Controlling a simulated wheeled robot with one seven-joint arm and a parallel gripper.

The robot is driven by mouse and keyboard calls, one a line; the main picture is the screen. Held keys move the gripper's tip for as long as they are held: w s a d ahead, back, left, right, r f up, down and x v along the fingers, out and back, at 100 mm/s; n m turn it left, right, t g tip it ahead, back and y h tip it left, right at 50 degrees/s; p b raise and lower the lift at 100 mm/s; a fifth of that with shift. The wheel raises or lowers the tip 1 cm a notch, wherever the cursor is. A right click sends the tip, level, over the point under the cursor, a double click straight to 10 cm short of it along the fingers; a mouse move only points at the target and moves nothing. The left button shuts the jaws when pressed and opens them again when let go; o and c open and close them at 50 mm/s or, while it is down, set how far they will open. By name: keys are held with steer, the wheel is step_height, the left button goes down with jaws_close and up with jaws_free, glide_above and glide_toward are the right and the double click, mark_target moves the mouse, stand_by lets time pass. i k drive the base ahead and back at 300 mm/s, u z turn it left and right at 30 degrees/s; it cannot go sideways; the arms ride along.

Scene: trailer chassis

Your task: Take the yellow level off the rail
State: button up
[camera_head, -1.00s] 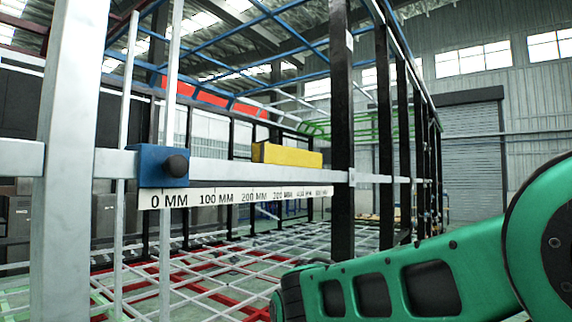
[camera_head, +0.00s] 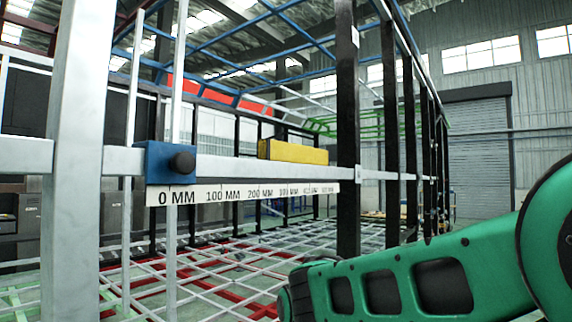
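The yellow level (camera_head: 292,151) is a long yellow block resting along the top of the grey horizontal rail (camera_head: 225,168). It sits to the right of a blue block with a black knob and left of a black upright post. My green arm comes in from the lower right, below the rail and apart from the level. My gripper itself does not show in the view.
The blue block (camera_head: 166,163) is fixed on the rail above a white millimetre scale (camera_head: 245,192). A thick grey post (camera_head: 77,150) stands at left and a black post (camera_head: 347,130) right of the level. A lattice floor frame (camera_head: 220,275) lies behind.

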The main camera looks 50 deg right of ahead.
mark_target(269, 149)
steer(key=z, duration=1.25)
steer(key=k, duration=0.05)
steer(key=u, duration=0.25)
